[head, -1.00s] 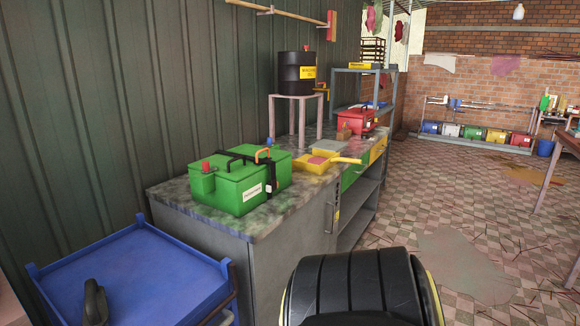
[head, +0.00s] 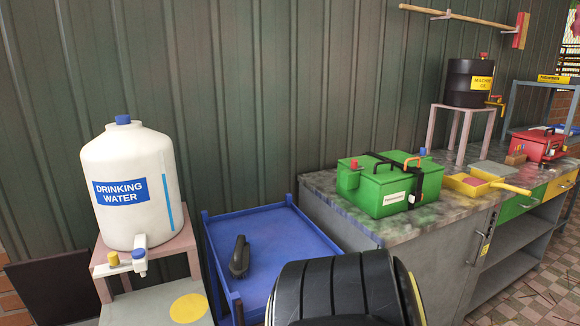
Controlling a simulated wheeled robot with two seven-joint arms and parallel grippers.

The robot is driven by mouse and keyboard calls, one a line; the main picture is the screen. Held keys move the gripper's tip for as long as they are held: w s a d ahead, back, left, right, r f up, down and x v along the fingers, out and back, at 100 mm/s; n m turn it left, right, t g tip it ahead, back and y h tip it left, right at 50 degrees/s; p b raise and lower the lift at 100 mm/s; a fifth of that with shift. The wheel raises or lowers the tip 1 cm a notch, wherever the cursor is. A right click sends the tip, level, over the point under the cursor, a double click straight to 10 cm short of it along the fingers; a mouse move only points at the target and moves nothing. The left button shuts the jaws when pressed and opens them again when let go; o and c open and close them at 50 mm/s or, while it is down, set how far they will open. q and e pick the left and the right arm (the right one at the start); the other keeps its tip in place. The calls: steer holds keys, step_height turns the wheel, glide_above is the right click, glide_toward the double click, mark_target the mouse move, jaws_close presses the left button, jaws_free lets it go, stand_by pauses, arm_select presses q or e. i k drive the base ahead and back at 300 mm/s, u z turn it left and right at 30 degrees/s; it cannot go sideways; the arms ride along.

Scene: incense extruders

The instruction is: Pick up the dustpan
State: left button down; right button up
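A yellow shallow pan (head: 467,185) with a handle pointing right lies on the stone-topped counter, right of the green boxes. It has a reddish patch inside. It is the thing most like a dustpan here, but I cannot tell for sure. Neither gripper shows in the head view. A thick black rounded arm part of mine with a yellow edge covers the bottom middle and hides part of the counter's front.
A black brush-like object (head: 239,257) lies on the blue table (head: 290,222). A white water jug (head: 128,190) stands at left. Green boxes (head: 385,188), a red box (head: 540,146) and a black drum (head: 468,82) stand at right. Checkered floor shows at bottom right.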

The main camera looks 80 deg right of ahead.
mark_target(478, 183)
steer(key=u, duration=0.55)
steer(key=k, duration=2.85)
steer(key=z, duration=1.05)
